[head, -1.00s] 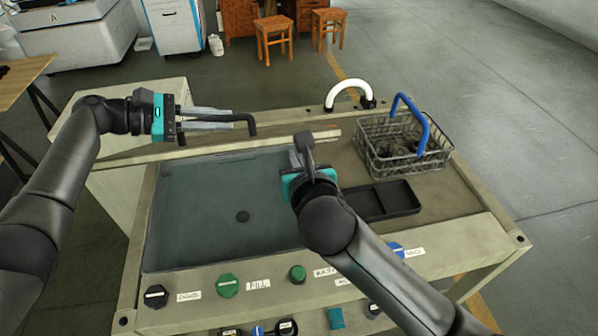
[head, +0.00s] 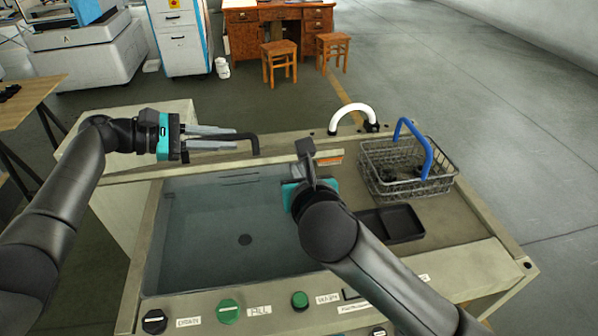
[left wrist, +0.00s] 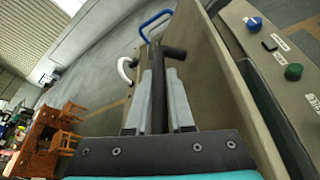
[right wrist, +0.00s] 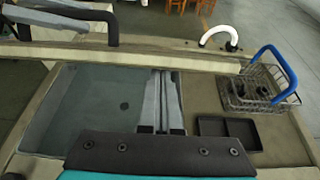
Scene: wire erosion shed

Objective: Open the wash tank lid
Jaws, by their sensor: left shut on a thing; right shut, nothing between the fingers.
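The wash tank lid (head: 130,175) stands raised along the back of the open wash tank (head: 215,215). Its narrow upper edge faces me in the head view; its broad panel (left wrist: 212,75) shows in the left wrist view. My left gripper (head: 230,138) is shut on the black lid handle (head: 252,146), whose bent end sticks out beyond the fingers. The handle also shows in the right wrist view (right wrist: 75,12). My right gripper (head: 306,152) is shut and empty, above the tank's right side and in front of the lid. Its fingers (right wrist: 160,74) point toward the lid edge in its wrist view.
A wire basket (head: 405,172) with a blue handle and dark parts stands on the right deck, beside a black tray (head: 402,222). A white curved spout (head: 350,112) rises behind. Knobs, including a green one (head: 229,310), line the front. Open floor lies to the right.

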